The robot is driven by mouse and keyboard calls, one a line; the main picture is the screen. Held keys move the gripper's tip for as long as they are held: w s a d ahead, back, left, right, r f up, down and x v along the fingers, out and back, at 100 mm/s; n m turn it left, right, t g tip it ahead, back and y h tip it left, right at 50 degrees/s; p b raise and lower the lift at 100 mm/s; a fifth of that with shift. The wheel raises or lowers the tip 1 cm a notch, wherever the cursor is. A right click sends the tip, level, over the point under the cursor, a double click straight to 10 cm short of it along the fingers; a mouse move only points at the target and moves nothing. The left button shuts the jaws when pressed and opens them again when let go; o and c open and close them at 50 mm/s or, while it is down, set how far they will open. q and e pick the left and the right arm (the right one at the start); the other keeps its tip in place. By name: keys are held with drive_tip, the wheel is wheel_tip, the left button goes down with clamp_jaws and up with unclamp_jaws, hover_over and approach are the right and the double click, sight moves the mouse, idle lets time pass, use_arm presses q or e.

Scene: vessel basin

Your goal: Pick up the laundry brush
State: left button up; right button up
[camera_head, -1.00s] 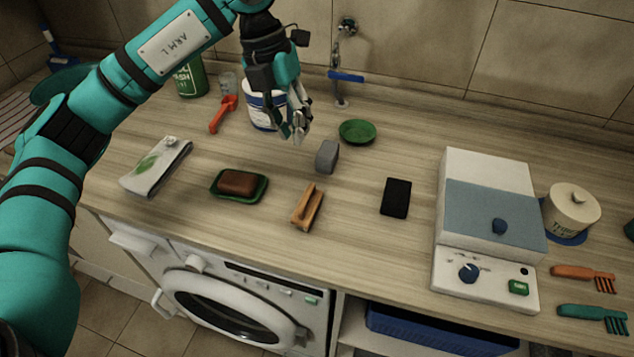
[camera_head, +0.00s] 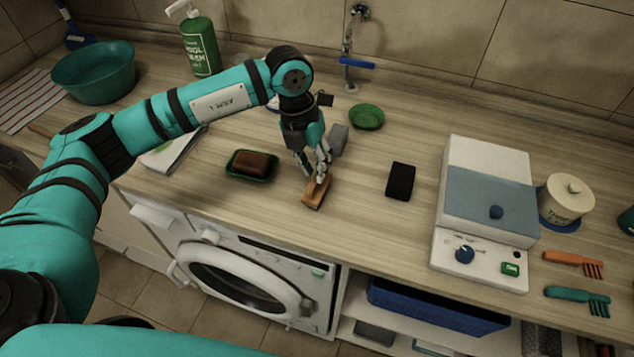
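The laundry brush, which I take to be the wooden brush with a raised handle (camera_head: 316,195), lies on the counter near its front edge. My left gripper (camera_head: 315,176) points down right over it. Its fingers are apart, with the tips at the brush's handle and hiding its far part. I see no lift of the brush off the counter. My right gripper is not in view.
A brown soap bar in a green dish (camera_head: 239,175) is left of the brush. A grey block (camera_head: 338,140) is close behind the gripper, and a green saucer (camera_head: 367,117) farther back. A black slab (camera_head: 400,181) and a white appliance (camera_head: 485,205) are to the right.

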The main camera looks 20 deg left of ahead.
use_arm(q)
drive_tip(key=shift+w+d+f+p, duration=0.1)
drive_tip(key=shift+d+f+p, duration=0.1)
drive_tip(key=shift+f, duration=0.4)
drive_tip(key=shift+d+f+p, duration=0.1)
drive_tip(key=shift+f+p, duration=0.1)
drive_tip(key=shift+f, duration=0.8)
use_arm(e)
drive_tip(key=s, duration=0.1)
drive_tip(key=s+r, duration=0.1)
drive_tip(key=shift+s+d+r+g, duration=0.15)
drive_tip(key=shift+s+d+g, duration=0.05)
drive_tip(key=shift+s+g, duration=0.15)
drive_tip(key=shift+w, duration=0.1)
use_arm(q)
clamp_jaws()
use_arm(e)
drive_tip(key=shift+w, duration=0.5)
